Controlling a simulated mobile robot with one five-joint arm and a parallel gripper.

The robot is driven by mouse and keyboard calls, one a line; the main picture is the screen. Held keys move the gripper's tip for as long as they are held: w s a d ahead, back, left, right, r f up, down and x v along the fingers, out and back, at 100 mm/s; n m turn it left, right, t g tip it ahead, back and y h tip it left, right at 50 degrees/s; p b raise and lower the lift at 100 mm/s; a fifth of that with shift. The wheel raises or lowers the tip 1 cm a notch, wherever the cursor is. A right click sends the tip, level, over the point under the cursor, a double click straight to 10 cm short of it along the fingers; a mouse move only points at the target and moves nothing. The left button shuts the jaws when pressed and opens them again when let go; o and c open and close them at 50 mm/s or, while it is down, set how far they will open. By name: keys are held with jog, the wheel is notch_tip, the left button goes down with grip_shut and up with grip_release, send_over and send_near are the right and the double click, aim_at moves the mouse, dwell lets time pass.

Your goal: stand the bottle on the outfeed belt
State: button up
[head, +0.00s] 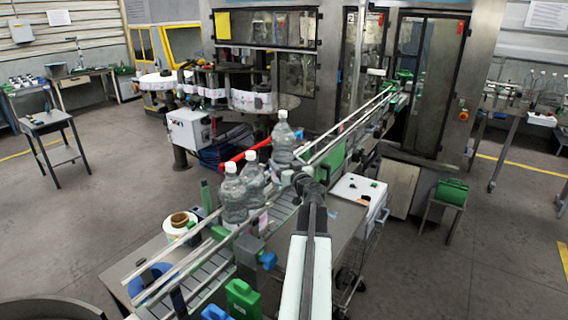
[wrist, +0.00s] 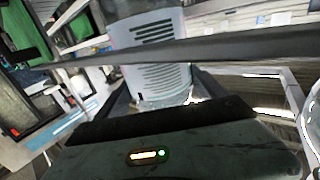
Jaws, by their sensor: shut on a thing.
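My gripper (head: 308,184) is over the near side of the outfeed belt (head: 207,284), at the end of my outstretched arm. In the wrist view its dark fingers (wrist: 163,92) are shut on a clear bottle with a pale, dark-lined label (wrist: 155,60). A grey rail crosses in front of that bottle. In the head view only a white cap (head: 307,169) shows by the gripper; the body below is hidden by my arm. I cannot tell whether its base touches the belt. Several clear bottles with white caps stand upright along the belt, one of them farther back (head: 282,143).
Metal guide rails (head: 345,125) run along the belt to the glazed machine (head: 430,80). A label roll (head: 180,225) lies left of the belt. Open floor lies left.

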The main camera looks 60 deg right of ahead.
jog(key=shift+f+b, duration=3.1)
jog(key=shift+f, duration=0.8)
jog(key=o, duration=1.8)
jog(key=shift+r, duration=0.1)
jog(key=shift+r, duration=0.1)
